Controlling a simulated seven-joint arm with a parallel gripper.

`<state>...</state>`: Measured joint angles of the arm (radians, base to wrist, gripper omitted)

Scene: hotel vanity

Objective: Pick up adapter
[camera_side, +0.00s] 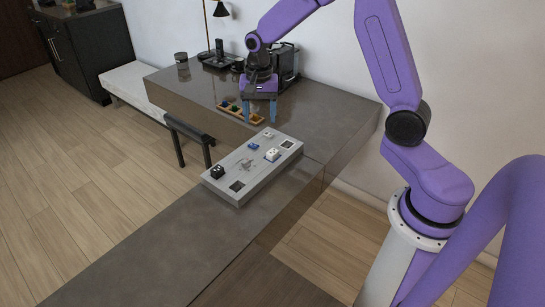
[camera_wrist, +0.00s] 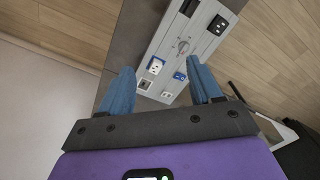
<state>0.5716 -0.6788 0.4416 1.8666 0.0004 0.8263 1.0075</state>
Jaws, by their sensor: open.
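Several small plug-like pieces sit on a long grey panel (camera_side: 240,178), which also shows in the wrist view (camera_wrist: 172,52). I cannot tell for certain which is the adapter. A black piece (camera_side: 218,172) is at the panel's near left end and shows at the top right of the wrist view (camera_wrist: 218,24). A white piece with blue (camera_side: 272,154) also shows in the wrist view (camera_wrist: 155,65). A small blue piece (camera_side: 253,146) is beside it, also in the wrist view (camera_wrist: 179,76). My gripper (camera_side: 260,113) is open and empty, with blue fingers, above the tabletop behind the panel.
A wooden tray (camera_side: 256,120) with coloured pieces lies under my gripper. A black coffee-machine-like object (camera_side: 289,65), a phone (camera_side: 219,53), a lamp (camera_side: 220,10) and a dark cup (camera_side: 181,59) stand at the back. The near counter (camera_side: 150,250) is clear.

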